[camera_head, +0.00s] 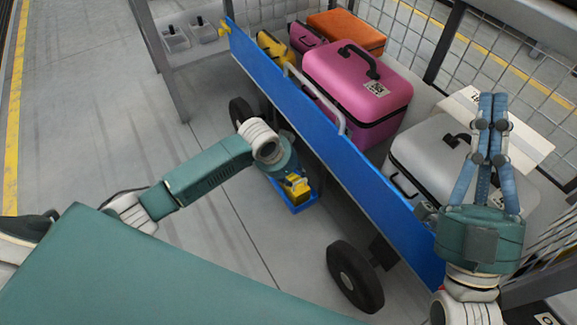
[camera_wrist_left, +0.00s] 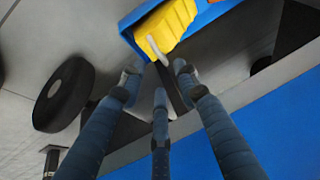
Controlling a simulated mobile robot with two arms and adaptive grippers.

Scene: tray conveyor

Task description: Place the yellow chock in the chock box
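The yellow chock (camera_head: 297,186) sits in the small blue chock box (camera_head: 302,208), low beside the cart. In the left wrist view the yellow chock (camera_wrist_left: 167,27) is at the top, tilted in the picture, with a pale handle hanging towards my fingers. The blue box (camera_wrist_left: 216,14) shows around it. My left gripper (camera_wrist_left: 158,78) is just short of the chock, its fingertips apart around the handle's end; I see no firm grip. In the head view my wrist hides these fingers. My right gripper (camera_head: 493,97) points up over the cart, fingertips together and empty.
The cart's blue side panel (camera_head: 330,145) stands close to my left arm. A black wheel (camera_head: 355,277) is near the box. The cart carries a pink case (camera_head: 357,85), a silver case (camera_head: 425,165) and an orange case (camera_head: 346,32). Open floor lies left.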

